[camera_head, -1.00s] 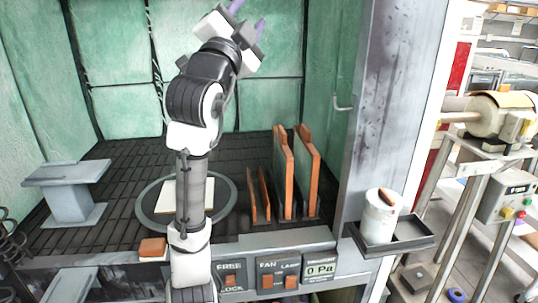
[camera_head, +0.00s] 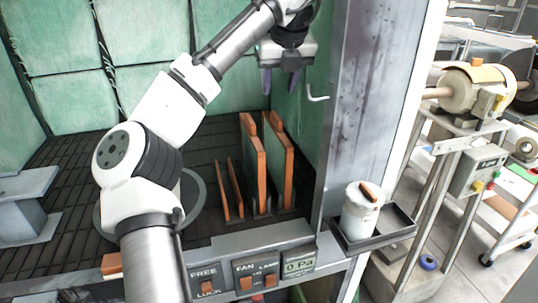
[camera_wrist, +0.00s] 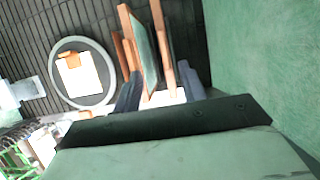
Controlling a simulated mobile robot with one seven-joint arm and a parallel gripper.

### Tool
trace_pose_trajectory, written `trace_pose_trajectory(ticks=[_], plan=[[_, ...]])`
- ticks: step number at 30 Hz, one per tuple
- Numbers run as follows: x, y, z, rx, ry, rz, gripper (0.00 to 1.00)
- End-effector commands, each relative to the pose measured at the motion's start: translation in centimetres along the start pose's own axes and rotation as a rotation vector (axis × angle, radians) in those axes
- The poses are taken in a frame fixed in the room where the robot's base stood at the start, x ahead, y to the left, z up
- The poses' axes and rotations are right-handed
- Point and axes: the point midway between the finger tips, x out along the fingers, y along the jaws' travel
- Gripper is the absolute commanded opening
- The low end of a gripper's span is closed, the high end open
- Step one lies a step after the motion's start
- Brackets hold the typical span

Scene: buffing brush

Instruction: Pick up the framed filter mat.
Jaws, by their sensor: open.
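Two tall orange-framed green panels stand upright, side by side, in a slot rack on the grated floor: a left one (camera_head: 252,155) and a right one (camera_head: 279,165). They look like framed filter mats; I cannot tell which one is meant. Two lower, thinner framed pieces (camera_head: 229,190) stand left of them. My gripper (camera_head: 280,82) is open and empty, pointing down above and slightly behind the tall panels. In the wrist view, the left tall panel (camera_wrist: 144,50) and the right one (camera_wrist: 160,30) show between and beyond my fingers (camera_wrist: 160,75).
Green padded walls (camera_head: 155,95) enclose the booth, with a grey post (camera_head: 358,100) and hook close right of my gripper. A control panel (camera_head: 250,268) edges the front. A white canister (camera_head: 360,215) sits on a side tray.

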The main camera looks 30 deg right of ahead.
Motion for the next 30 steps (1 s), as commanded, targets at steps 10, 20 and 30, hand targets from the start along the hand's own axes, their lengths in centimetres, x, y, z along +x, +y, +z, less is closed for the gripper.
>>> trace_pose_trajectory(ticks=[10, 20, 30], plan=[[5.9, 0.0, 0.0, -0.003, 0.000, -0.002, 0.42], [9.1, -0.5, -0.6, -0.003, -0.001, 0.000, 0.42], [11.5, -0.6, -0.7, -0.004, -0.004, -0.005, 0.42]])
